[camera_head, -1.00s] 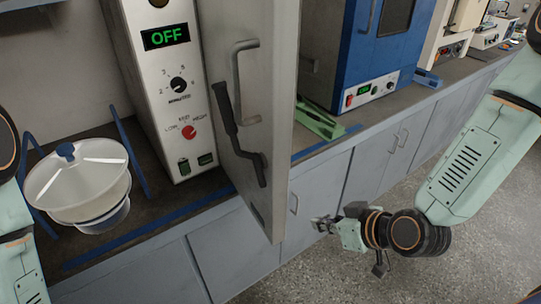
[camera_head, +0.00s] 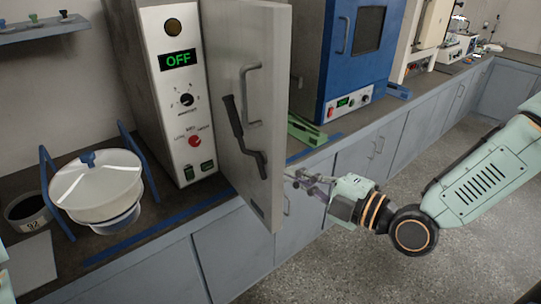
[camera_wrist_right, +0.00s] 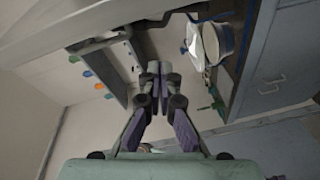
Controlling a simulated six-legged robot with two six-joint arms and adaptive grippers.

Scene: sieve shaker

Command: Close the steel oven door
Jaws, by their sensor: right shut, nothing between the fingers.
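The steel oven door (camera_head: 270,100) stands open in the head view, swung out past the counter's front edge. It carries a grey bar handle (camera_head: 243,95) and a black lever (camera_head: 247,140). The oven's control panel (camera_head: 178,90) shows a green OFF to its left. My right gripper (camera_head: 295,180) is shut and empty, just right of the door's lower part; whether it touches the door I cannot tell. In the right wrist view its fingers (camera_wrist_right: 154,70) are together.
A white lidded vessel (camera_head: 97,190) stands on the counter at the left, near a dark round pot (camera_head: 27,211) marked 92. A blue oven (camera_head: 345,60) stands behind the door, with a green bracket (camera_head: 306,131) beside it. The floor (camera_head: 350,260) is clear.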

